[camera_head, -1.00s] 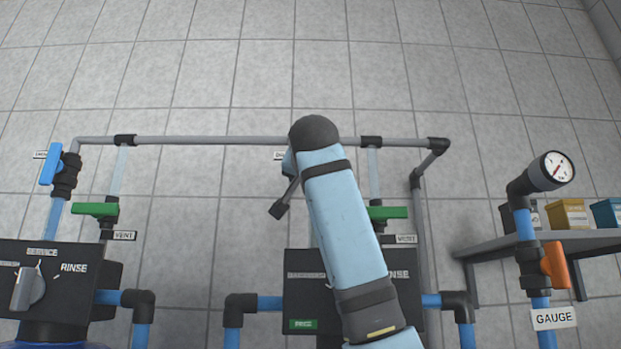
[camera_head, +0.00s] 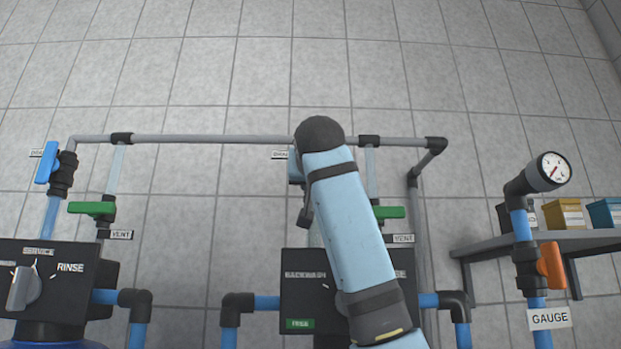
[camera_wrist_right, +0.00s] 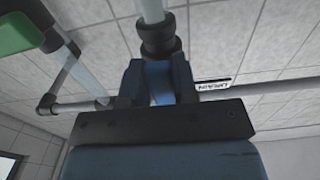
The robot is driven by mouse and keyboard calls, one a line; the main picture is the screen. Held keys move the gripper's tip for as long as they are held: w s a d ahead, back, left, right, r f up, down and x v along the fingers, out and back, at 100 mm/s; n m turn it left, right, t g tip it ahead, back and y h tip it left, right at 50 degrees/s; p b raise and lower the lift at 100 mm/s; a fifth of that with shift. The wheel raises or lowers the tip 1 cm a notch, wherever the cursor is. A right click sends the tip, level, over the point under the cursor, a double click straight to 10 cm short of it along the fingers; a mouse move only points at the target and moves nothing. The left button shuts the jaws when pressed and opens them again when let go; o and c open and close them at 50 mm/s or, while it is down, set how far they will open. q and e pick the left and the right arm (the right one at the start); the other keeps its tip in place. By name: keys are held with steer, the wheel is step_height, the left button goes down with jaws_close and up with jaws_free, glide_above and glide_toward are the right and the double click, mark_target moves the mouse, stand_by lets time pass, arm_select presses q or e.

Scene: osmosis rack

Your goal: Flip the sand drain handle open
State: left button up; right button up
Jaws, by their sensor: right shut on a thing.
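The sand drain handle is a blue lever between the two fingers of my right gripper (camera_wrist_right: 158,76) in the right wrist view; the handle (camera_wrist_right: 161,90) shows as a narrow blue strip. The fingers are shut on it, just below a dark pipe fitting (camera_wrist_right: 159,38). A drain label (camera_wrist_right: 213,85) is beside the right finger, upside down there. In the head view the label (camera_head: 280,154) is just left of my arm, which hides most of the valve and handle. My left gripper is not in view.
A grey pipe (camera_head: 215,139) runs across behind my arm. Green vent handles (camera_head: 91,208) and (camera_head: 389,212) flank the middle. Another blue handle (camera_head: 47,163) is at far left. A gauge (camera_head: 553,168), an orange handle (camera_head: 551,266) and a shelf (camera_head: 575,240) are at right.

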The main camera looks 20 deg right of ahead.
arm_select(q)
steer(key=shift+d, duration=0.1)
arm_select(e)
steer(key=o, duration=0.9)
arm_select(q)
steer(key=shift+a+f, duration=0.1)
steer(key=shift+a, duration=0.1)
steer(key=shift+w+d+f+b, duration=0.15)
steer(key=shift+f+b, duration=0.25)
steer(key=shift+b, duration=0.7)
arm_select(e)
steer(key=v, duration=1.3)
steer(key=shift+s+a+r, duration=0.1)
steer(key=shift+s, duration=0.3)
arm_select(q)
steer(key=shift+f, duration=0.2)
